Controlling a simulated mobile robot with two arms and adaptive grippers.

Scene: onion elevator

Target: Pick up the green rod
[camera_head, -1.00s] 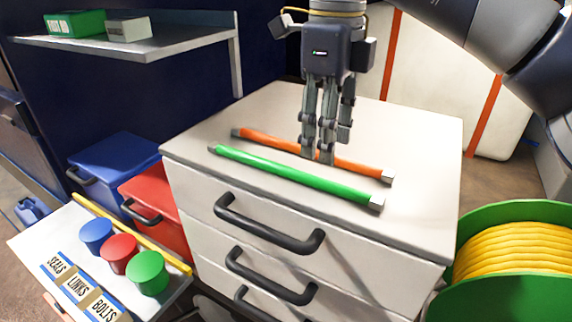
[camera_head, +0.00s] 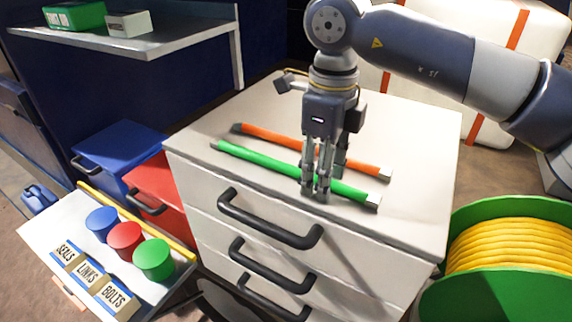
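The green rod (camera_head: 262,165) with grey end caps lies slantwise on the white drawer cabinet's top (camera_head: 415,150), near the front edge. My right gripper (camera_head: 317,194) points down over the rod, right of its middle. Its fingertips overlap the rod in the picture and hide a short stretch of it. I cannot tell whether the fingers are closed on the rod or only around it. The rod appears to rest on the top. My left gripper is not in view.
An orange rod (camera_head: 270,138) lies just behind the green rod, partly hidden by my gripper. Black drawer handles (camera_head: 270,228) stick out in front. A green reel with yellow cable (camera_head: 515,245) stands at right. A tray with coloured cylinders (camera_head: 153,258) is at lower left.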

